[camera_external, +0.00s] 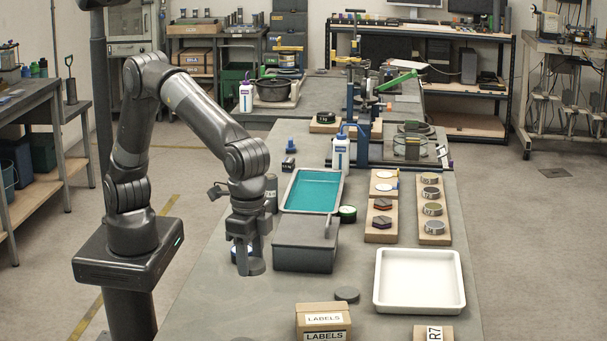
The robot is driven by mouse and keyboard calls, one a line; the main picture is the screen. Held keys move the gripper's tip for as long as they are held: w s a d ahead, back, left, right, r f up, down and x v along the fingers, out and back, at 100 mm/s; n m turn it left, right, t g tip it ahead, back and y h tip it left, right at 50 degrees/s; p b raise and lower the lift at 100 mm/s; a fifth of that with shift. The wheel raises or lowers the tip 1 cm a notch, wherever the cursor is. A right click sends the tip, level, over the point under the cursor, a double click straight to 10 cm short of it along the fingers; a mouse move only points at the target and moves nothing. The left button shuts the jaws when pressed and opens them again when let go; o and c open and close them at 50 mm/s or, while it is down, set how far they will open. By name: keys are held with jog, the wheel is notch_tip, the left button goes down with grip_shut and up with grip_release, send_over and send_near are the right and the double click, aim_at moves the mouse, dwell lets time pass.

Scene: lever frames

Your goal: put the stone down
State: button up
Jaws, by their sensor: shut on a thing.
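My gripper (248,258) points straight down over the left part of the grey bench, just left of the dark grey box. It is shut on a dark grey round piece (251,268), which I take to be the stone. The fingers partly hide it, and I cannot tell whether its underside touches the bench. A similar flat grey disc (347,295) lies on the bench to the right, in front of the dark box.
The dark grey box (305,250) and a teal-lined tray (313,190) stand close to the right. A white tray (419,281), a LABELS carton (323,322) and boards with discs (433,229) lie farther right. The bench (225,305) in front of my gripper is clear.

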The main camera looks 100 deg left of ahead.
jog(key=shift+w+d+r, duration=0.2)
jog(key=shift+w+d, duration=0.05)
jog(key=shift+w, duration=0.45)
send_over(310, 305)
notch_tip(310, 305, down, 7)
jog(key=shift+r, duration=0.15)
jog(key=shift+f, duration=2.05)
jog(key=o, duration=1)
jog(key=shift+f, duration=0.15)
